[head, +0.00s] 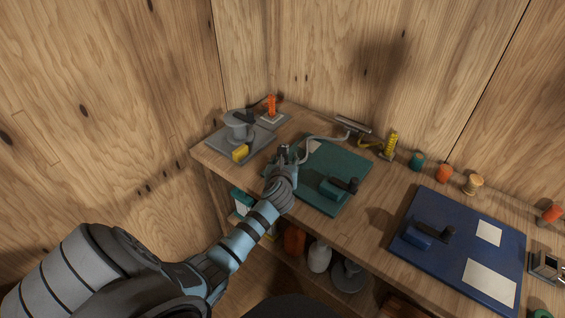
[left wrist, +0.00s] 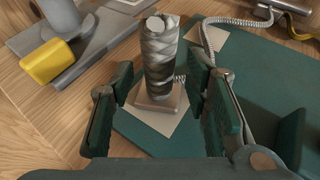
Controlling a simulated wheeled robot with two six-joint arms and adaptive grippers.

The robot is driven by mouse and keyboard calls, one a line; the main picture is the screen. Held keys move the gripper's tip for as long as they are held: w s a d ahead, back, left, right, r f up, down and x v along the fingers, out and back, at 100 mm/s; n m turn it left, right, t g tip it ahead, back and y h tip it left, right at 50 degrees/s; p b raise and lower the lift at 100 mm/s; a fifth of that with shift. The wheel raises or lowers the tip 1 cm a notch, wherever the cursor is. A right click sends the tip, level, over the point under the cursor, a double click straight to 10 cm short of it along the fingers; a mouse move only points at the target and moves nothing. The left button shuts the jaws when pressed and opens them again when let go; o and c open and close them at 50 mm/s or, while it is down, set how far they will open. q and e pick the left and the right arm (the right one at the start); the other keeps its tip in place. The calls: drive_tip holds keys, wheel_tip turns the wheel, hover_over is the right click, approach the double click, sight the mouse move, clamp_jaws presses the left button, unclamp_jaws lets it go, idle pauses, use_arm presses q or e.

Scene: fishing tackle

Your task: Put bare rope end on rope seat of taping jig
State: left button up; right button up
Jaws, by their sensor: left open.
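A grey, twisted upright piece (left wrist: 160,60), which looks like the bare rope end, stands on a small block (left wrist: 162,104) over a white patch on the teal mat. A ribbed pale cord (left wrist: 207,40) runs from its side. My left gripper (head: 284,153) is open, its two fingers on either side of the grey piece in the left wrist view (left wrist: 161,85); I see gaps between them and it. The grey fixture (head: 238,127) with a yellow block may be the taping jig, at the far left of the bench. I cannot make out its rope seat. My right gripper is not in view.
An orange upright piece (head: 271,106) stands behind the fixture, and a yellow one (head: 391,144) stands at the back. The teal mat (head: 330,203) carries a black-handled clamp (head: 338,190). A blue mat (head: 460,255) with another clamp lies right. A wooden wall closes the back.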

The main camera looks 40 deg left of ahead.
use_arm(q)
drive_tip(key=p+v, duration=0.3)
drive_tip(key=v, duration=0.7)
drive_tip(key=shift+s, duration=0.1)
